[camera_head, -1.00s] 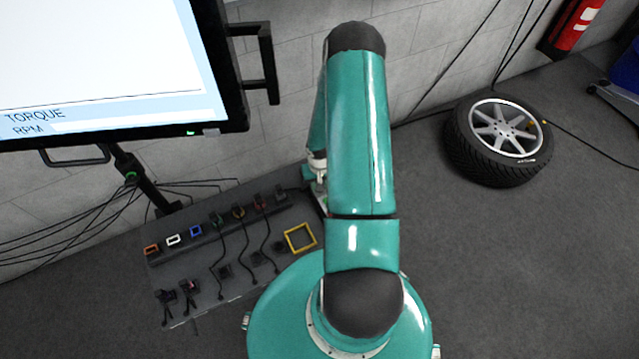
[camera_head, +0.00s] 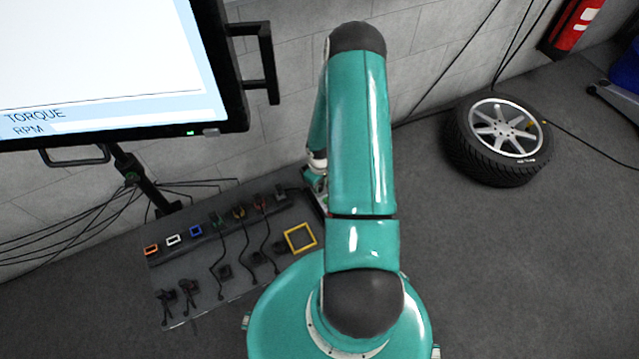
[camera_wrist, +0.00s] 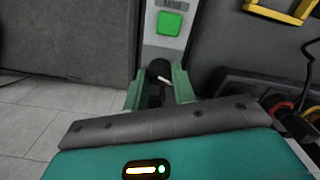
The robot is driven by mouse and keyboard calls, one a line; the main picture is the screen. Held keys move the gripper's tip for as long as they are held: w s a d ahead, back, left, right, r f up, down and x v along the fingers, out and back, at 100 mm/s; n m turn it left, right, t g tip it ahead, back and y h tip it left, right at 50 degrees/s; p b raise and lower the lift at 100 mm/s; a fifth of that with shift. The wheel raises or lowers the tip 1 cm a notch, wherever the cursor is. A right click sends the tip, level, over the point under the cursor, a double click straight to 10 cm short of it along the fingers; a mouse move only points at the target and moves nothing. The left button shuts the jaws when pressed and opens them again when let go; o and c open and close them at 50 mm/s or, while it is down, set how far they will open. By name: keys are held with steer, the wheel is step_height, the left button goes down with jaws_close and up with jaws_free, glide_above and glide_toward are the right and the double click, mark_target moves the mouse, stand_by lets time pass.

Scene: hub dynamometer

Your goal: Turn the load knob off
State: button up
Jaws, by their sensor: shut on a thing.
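The load knob (camera_wrist: 157,69) is a dark round knob with a pale pointer mark. In the wrist view it sits on a narrow grey panel, just below a green square (camera_wrist: 169,23) with a small label above it. My gripper (camera_wrist: 159,78) has its two green fingers on either side of the knob and is shut on it. The fingers hide part of the knob's sides. In the head view my arm hides the knob and most of the gripper; only a bit of the wrist shows at the right end of the bench.
A low grey bench (camera_head: 205,270) with coloured sockets and cables (camera_head: 245,250) lies left of my arm. A yellow frame (camera_head: 300,237) is on its right end. A monitor (camera_head: 120,70) stands at upper left. A tyre (camera_head: 500,140) lies on the floor at right, with free floor in front.

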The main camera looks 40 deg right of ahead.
mark_target(320, 186)
stand_by(0.4)
steer(key=o, duration=1)
step_height(320, 186, up, 14)
steer(key=shift+s+f, duration=0.1)
stand_by(0.4)
